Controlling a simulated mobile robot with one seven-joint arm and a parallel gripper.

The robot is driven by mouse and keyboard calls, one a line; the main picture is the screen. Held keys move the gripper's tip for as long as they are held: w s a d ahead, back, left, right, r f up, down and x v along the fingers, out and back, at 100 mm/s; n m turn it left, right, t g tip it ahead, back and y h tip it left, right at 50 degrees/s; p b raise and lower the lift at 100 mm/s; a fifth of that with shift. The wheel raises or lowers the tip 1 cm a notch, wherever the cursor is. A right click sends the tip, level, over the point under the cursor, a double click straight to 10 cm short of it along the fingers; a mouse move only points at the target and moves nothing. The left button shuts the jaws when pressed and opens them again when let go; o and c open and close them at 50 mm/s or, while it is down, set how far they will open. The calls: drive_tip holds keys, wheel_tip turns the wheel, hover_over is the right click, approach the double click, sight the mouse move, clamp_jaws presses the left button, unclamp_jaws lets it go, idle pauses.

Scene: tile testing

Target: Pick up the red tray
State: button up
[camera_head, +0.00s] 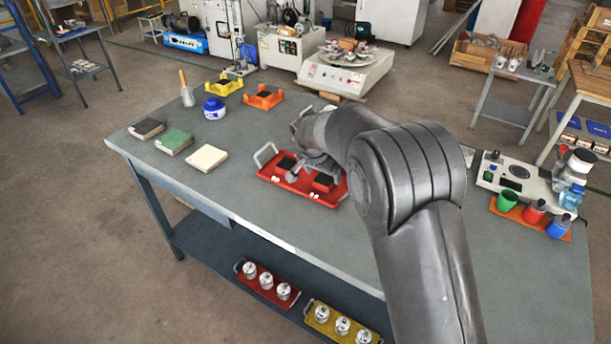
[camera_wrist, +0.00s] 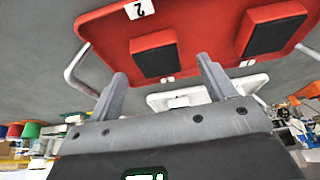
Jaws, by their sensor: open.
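The red tray (camera_head: 298,191) lies on the table top, with two black-topped red blocks and a metal handle at its left end. In the wrist view the red tray (camera_wrist: 195,22) fills the upper part, with a white label reading 2 and a handle at either side. My gripper (camera_head: 306,171) is over the tray, partly hidden by my arm. In the wrist view my gripper (camera_wrist: 162,72) is open, its two fingers apart with no object held between them. Whether the fingertips touch the tray cannot be told. My arm hides the tray's right end in the head view.
Black, green (camera_head: 174,142) and cream tiles (camera_head: 206,158) lie left of the tray. A blue-white jar (camera_head: 214,108) and yellow (camera_head: 223,86) and orange holders (camera_head: 263,98) stand behind. Cups (camera_head: 533,212) stand right. Another red tray (camera_head: 250,281) holds weights on the lower shelf.

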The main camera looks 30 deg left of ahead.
sight(325, 179)
drive_tip(key=x, duration=0.3)
drive_tip(key=shift+d, duration=0.15)
drive_tip(key=c, duration=1.3)
drive_tip(key=shift+r, duration=0.1)
